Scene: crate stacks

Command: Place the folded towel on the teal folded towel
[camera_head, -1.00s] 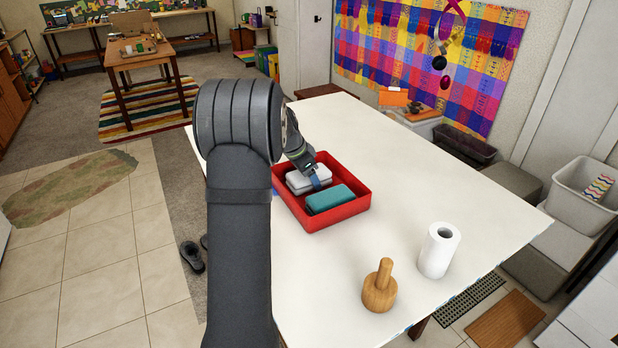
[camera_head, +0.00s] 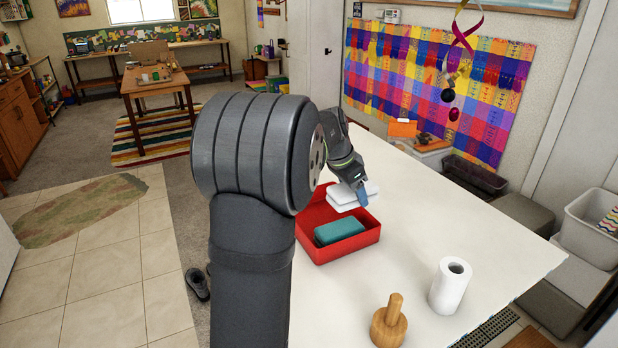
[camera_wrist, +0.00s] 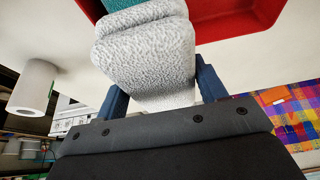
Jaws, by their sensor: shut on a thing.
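The white folded towel (camera_head: 343,197) is held in my gripper (camera_head: 361,194), raised above the back part of the red crate. In the wrist view the towel (camera_wrist: 145,55) sits between the two blue fingers of my gripper (camera_wrist: 160,90), which are shut on it. The teal folded towel (camera_head: 340,230) lies flat inside the red crate (camera_head: 338,254), nearer its front. In the wrist view a bit of the teal towel (camera_wrist: 118,4) shows beyond the white one. The white towel hides part of the crate's back, and my arm covers some of its left side.
The crate stands on a white table (camera_head: 420,225). A paper towel roll (camera_head: 449,287) and a wooden pestle-like tool (camera_head: 389,325) stand in front of the crate to the right. The table right of the crate is clear.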

